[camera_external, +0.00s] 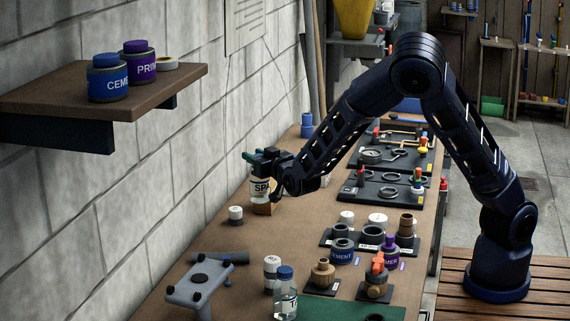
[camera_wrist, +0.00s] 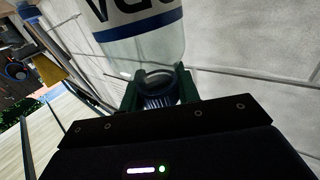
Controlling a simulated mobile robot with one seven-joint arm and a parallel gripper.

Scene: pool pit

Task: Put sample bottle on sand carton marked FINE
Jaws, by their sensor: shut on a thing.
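My gripper (camera_external: 262,157) is shut on the capped neck of a clear sample bottle with a white label reading "SPA" (camera_external: 260,188). In the wrist view the bottle (camera_wrist: 140,40) shows upside down, with a blue band, between the green fingers (camera_wrist: 160,92). The bottle looks upright in the external view. A small tan block or carton (camera_external: 264,209) shows right under it; I cannot tell whether they touch. No FINE marking is readable. Another clear bottle with a blue cap and a "T" label (camera_external: 285,301) stands at the front of the bench.
A white-lidded jar (camera_external: 236,215) stands left of the tan block. A grey stand (camera_external: 199,285) and a white container (camera_external: 272,270) are nearer. A black rack with jars (camera_external: 372,238) and fittings boards lie to the right. The stone wall is close on the left, with a shelf (camera_external: 140,85) above.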

